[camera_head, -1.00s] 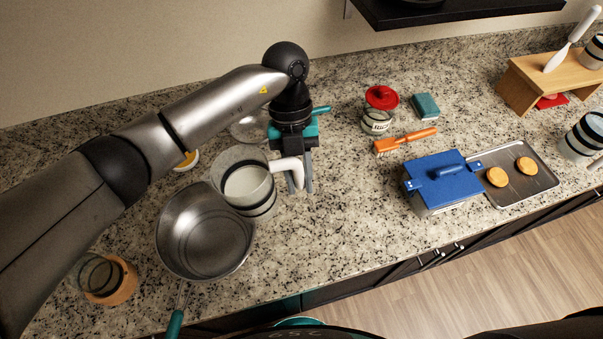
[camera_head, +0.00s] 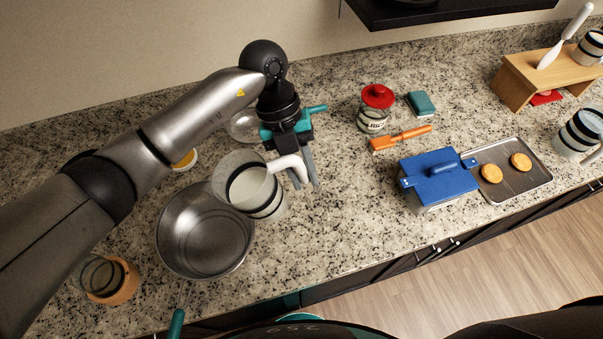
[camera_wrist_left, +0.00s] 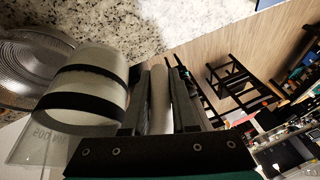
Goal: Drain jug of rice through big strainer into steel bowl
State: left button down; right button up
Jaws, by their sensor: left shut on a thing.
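My left gripper (camera_head: 307,180) is shut on the white handle of the clear jug (camera_head: 262,192), which has black bands and pale contents. The jug is off the counter and tilted left, its mouth beside and slightly over the right rim of the big strainer (camera_head: 206,231). The strainer is a wide, round steel vessel with a teal-gripped handle (camera_head: 177,323) toward the front. I cannot make out a separate steel bowl; anything under the strainer is hidden. The left wrist view shows the banded jug (camera_wrist_left: 88,92) and part of the strainer (camera_wrist_left: 30,65). My right gripper is not in view.
A glass on a wooden coaster (camera_head: 112,281) stands front left. A clear round dish (camera_head: 244,126) and an orange-filled cup (camera_head: 186,160) are behind. A red-lidded jar (camera_head: 375,110), orange brush (camera_head: 400,139) and blue-lidded box (camera_head: 438,180) stand right. Counter between jug and box is clear.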

aim_at(300, 158)
pick_arm(q)
jog(key=shift+d+r+m+t+h, duration=0.2)
jog(key=shift+r+m+t+h, duration=0.1)
jog(key=shift+r+h, duration=1.15)
jog(key=shift+a+r+h, duration=0.15)
jog(key=shift+r+h, duration=0.45)
jog(key=shift+h, duration=0.25)
jog(key=shift+s+a+r+m+t+h, duration=0.1)
jog(key=shift+a+r+m+t+h, duration=0.3)
jog(key=shift+h, duration=0.3)
jog(key=shift+d, duration=0.1)
jog(key=shift+s+a+r+m+h+b, duration=0.15)
jog(key=shift+a+r+h+b, duration=0.1)
jog(key=shift+a+h+b, duration=0.35)
jog(key=shift+a+r+m+h+b, duration=0.2)
jog(key=shift+a+h+b, duration=0.1)
jog(key=shift+h+b, duration=0.45)
jog(key=shift+s+a+m+h+b, duration=0.15)
jog(key=shift+a+h+b, duration=0.45)
jog(key=shift+b, duration=0.35)
jog(key=shift+s+a+m+h+b, duration=0.15)
jog(key=shift+a+h+b, duration=0.35)
jog(key=shift+b, duration=0.45)
dwell(1.6)
